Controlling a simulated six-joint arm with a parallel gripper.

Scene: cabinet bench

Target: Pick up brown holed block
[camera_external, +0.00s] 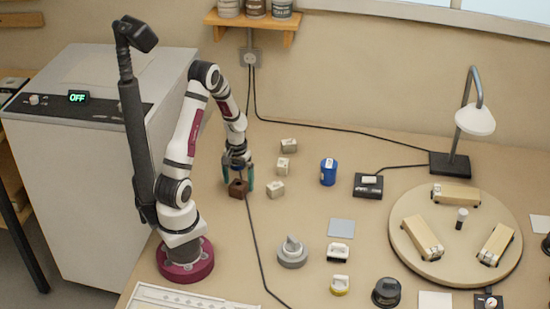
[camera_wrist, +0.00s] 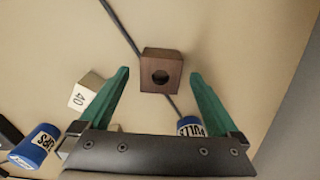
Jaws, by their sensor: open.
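The brown holed block (camera_external: 238,189) sits on the bench below my gripper in the external view. In the wrist view the brown holed block (camera_wrist: 161,66) shows a dark round hole in the face towards the camera. My gripper (camera_external: 240,184) points down at it with its green fingers apart. In the wrist view my gripper (camera_wrist: 160,76) is open, one finger to each side of the block. The block lies about level with the fingertips in that picture, with a gap on both sides. I cannot tell the exact height of the fingertips over the bench.
Pale cubes (camera_external: 275,189) stand just right of my gripper; one marked 40 (camera_wrist: 88,93) lies beside the left finger. A black cable (camera_external: 252,225) runs past the block. A blue cup (camera_external: 328,172) and a round turntable (camera_external: 405,245) are farther right.

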